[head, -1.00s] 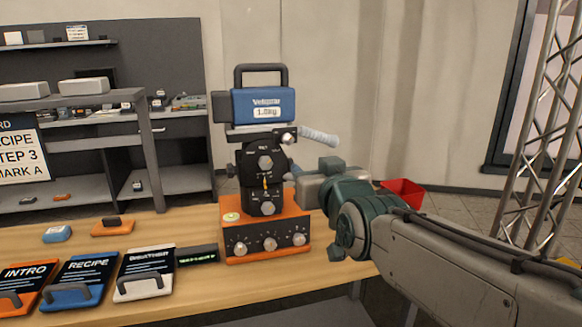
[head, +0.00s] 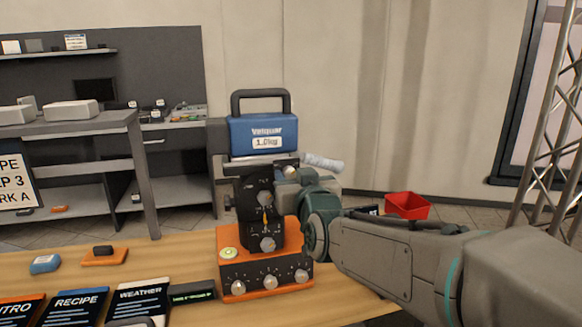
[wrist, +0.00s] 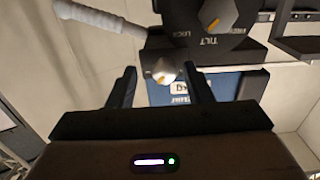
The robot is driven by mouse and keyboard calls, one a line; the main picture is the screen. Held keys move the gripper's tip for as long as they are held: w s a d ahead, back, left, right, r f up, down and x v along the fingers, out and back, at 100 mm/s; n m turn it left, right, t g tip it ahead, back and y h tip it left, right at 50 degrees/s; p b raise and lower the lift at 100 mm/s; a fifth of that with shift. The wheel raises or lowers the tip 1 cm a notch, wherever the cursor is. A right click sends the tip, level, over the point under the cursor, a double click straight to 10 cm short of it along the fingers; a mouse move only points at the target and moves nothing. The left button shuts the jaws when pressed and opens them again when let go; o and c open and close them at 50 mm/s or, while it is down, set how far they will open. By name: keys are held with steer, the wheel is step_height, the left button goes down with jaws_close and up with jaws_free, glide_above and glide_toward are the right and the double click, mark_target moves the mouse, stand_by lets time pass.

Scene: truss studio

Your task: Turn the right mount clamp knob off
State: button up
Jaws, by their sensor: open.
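A black pan-tilt head (head: 247,212) stands upright on an orange base, carrying a blue box (head: 262,133) with a dark handle. In the wrist view, a small grey knob with a bright end (wrist: 163,70), likely the right mount clamp knob, shows between the two dark fingers of my gripper (wrist: 160,82). The fingers are apart; whether either touches the knob I cannot tell. A larger knob with a yellow pointer (wrist: 208,14) beside TILT, LOCK lettering sits above it. In the head view my gripper (head: 290,173) reaches the head's right side and covers the knob.
The orange base (head: 264,271) has several front knobs. A pale ribbed handle (head: 323,161) sticks out right behind my gripper. Several label cards (head: 78,303) lie at the table's front left. A red bin (head: 407,205) stands beyond the table at right; a truss rises far right.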

steer(key=shift+w+a, duration=0.15)
steer(key=shift+a, duration=0.15)
steer(key=c, duration=1)
